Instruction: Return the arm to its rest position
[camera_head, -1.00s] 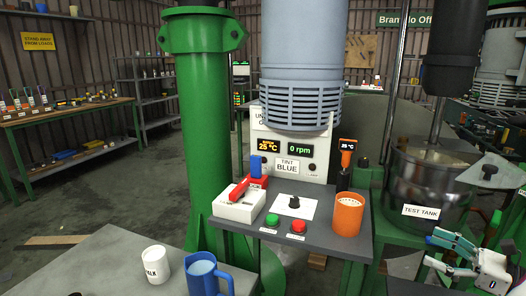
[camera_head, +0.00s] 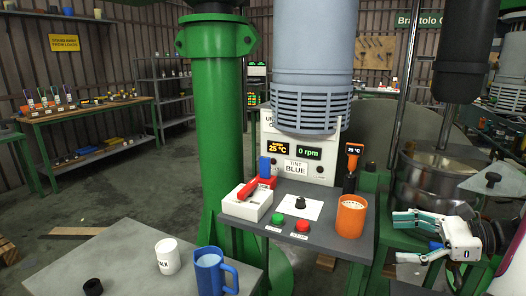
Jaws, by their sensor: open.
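My gripper (camera_head: 399,238) is at the lower right, with its fingers pointing left. Its two fingers are spread apart, with nothing between them. It is in front of the metal test tank (camera_head: 408,172) and right of the control shelf (camera_head: 347,246), apart from the orange cup (camera_head: 351,216). My gripper's white body and dark wrist show at the right edge; the rest of the arm is mostly out of view.
The control shelf bears a white box (camera_head: 246,203) with a red-handled tool, a green button (camera_head: 278,219) and a red button (camera_head: 302,226). A blue mug (camera_head: 209,273) and white cup (camera_head: 167,256) stand on the grey table (camera_head: 112,247). A green column (camera_head: 219,130) rises behind.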

